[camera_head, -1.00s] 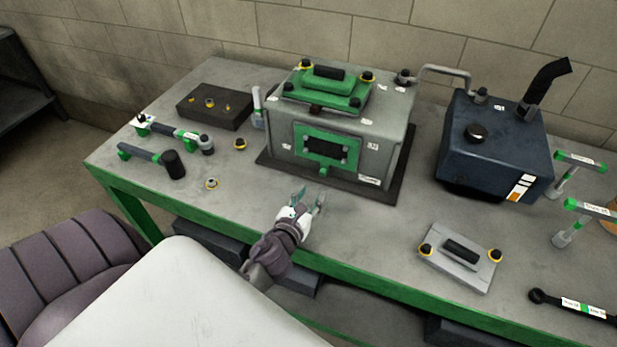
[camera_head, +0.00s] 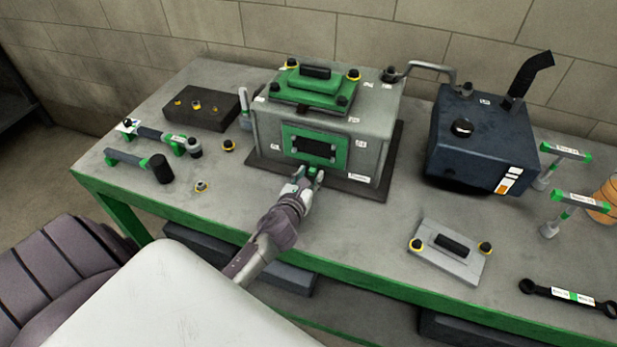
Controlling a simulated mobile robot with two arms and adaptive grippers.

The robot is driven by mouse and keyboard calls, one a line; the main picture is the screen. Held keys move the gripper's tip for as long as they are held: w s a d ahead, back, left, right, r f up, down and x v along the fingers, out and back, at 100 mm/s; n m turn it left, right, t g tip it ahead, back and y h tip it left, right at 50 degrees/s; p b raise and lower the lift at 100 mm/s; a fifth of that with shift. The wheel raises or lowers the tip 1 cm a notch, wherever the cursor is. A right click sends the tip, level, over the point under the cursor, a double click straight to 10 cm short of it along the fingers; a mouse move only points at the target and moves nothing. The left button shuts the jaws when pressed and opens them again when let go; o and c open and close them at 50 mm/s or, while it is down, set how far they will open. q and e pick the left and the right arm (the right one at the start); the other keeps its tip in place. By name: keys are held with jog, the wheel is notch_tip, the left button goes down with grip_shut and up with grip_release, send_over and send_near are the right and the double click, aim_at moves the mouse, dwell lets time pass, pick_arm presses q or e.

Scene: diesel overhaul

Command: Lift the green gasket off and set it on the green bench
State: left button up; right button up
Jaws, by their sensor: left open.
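The green gasket (camera_head: 342,153) is a flat rectangular frame on the front face of the grey engine block (camera_head: 268,130), around a dark opening. A small green tab (camera_head: 316,171) sticks out at its lower edge. My left gripper (camera_head: 309,175) is open, with its fingertips at the tab, just below the gasket. I cannot tell whether the fingers touch the tab or stand around it. The green bench (camera_head: 395,288) has a grey top and green edges, and carries the block. My right gripper is not in view.
A green cover (camera_head: 313,88) sits on top of the block. A dark blue tank (camera_head: 480,145) stands to the right, with a grey plate (camera_head: 448,268) in front. Hammer-like tools (camera_head: 160,168) and a dark tray (camera_head: 200,112) lie left.

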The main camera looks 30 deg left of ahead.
pick_arm(q)
grip_shut()
jog(key=shift+f+v, duration=0.25)
jog(key=shift+v, duration=1)
jog(key=shift+f+v, duration=0.2)
jog(key=shift+v, duration=1.1)
jog(key=f+b+v, duration=0.1)
jog(key=v, duration=0.3)
jog(key=f+b+v, duration=0.1)
jog(key=v, duration=0.3)
jog(key=b+v, duration=0.1)
jog(key=v, duration=0.4)
jog(key=shift+s+f+b, duration=0.35)
jog(key=shift+f+b, duration=0.05)
jog(key=shift+s+d+r, duration=0.1)
jog(key=shift+s+r, duration=0.05)
jog(key=shift+s, duration=0.1)
